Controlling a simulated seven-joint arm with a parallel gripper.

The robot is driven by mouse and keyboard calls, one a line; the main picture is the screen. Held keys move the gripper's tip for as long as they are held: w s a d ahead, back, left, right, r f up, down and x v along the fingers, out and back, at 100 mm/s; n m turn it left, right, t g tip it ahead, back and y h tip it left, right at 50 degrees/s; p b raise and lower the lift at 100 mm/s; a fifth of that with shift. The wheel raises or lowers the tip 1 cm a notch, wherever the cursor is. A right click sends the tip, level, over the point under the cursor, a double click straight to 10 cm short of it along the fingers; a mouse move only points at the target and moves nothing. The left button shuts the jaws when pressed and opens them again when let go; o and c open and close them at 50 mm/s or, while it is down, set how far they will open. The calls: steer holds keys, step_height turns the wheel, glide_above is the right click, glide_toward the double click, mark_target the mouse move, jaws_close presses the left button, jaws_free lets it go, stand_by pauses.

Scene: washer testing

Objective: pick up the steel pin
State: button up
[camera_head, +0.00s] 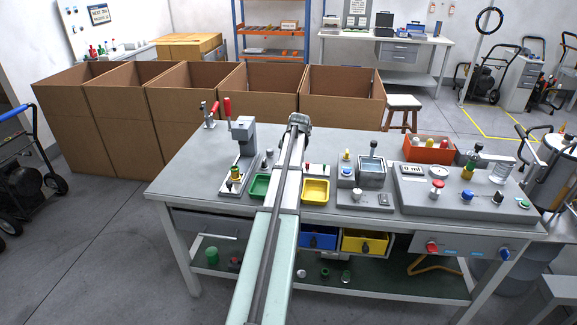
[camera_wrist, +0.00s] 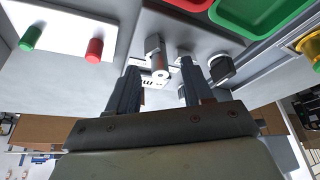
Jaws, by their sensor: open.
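A short grey metal cylinder (camera_wrist: 157,58) that looks like the steel pin shows in the wrist view, in line with the gap between my fingers. Its far end meets a pale fixture; I cannot tell how it is seated. My gripper (camera_wrist: 160,67) is open, with one finger on each side of that gap, and I see no contact with the cylinder. In the head view my arm reaches over the workbench (camera_head: 195,165) and hides the spot beneath my gripper. A small grey post (camera_head: 269,154) stands just left of my arm there.
A dark round knob (camera_wrist: 221,67) and a green tray (camera_wrist: 255,14) lie close by. A white panel has a red button (camera_wrist: 94,50) and a green button (camera_wrist: 30,38). A tall clamp fixture (camera_head: 244,140) stands left of my arm, a yellow tray (camera_head: 316,190) right.

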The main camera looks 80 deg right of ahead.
steer(key=shift+d+f, duration=0.1)
steer(key=shift+f, duration=0.05)
jaws_close()
stand_by(0.4)
